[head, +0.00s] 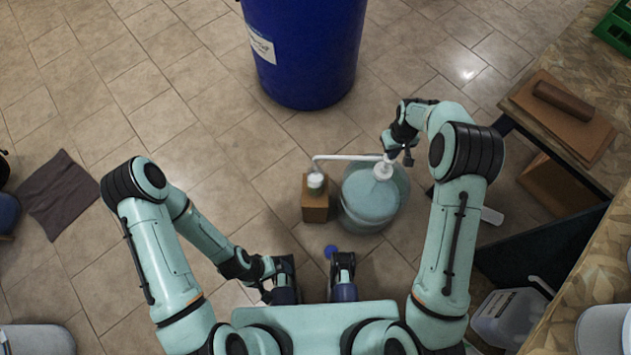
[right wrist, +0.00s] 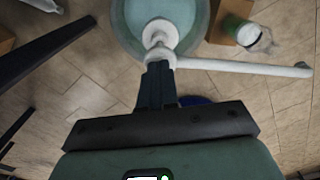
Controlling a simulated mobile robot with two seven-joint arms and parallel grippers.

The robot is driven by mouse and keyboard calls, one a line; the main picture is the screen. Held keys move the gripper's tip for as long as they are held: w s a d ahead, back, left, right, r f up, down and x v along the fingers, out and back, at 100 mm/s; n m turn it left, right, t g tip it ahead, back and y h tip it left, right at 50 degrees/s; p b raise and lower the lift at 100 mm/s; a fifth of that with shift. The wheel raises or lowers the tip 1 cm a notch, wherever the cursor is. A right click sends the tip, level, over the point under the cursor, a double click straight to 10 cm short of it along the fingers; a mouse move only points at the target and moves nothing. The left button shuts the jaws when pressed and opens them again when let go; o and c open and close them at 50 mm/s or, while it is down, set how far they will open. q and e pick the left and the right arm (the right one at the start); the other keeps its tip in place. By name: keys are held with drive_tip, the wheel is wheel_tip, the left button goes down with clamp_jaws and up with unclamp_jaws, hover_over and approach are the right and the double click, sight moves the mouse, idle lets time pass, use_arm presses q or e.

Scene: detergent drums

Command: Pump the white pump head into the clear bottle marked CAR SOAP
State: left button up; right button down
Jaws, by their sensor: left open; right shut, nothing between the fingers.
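The white pump head (head: 383,170) tops a round translucent drum (head: 369,208) with pale blue contents. Its long spout runs left, ending above the small clear bottle (head: 315,184), which stands on a cardboard box (head: 315,212); the bottle's marking is unreadable. In the right wrist view the pump head (right wrist: 160,36) is just beyond the fingertips, and the bottle (right wrist: 262,41) is at upper right. My right gripper (head: 392,155) is shut and empty at the pump head; contact is unclear. It also shows in the right wrist view (right wrist: 157,66). My left gripper (head: 274,282) is open, low near my base.
A big blue barrel (head: 303,50) stands behind the drum. A dark cloth (head: 58,194) lies at left. Left floor is mostly clear.

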drive_tip(key=shift+f+b, duration=1.5)
drive_tip(key=shift+f, duration=1)
wheel_tip(320, 180, up, 2)
drive_tip(key=shift+p, duration=0.65)
drive_tip(key=shift+r+p, duration=1.2)
drive_tip(key=shift+r, duration=0.75)
drive_tip(key=shift+f, duration=0.25)
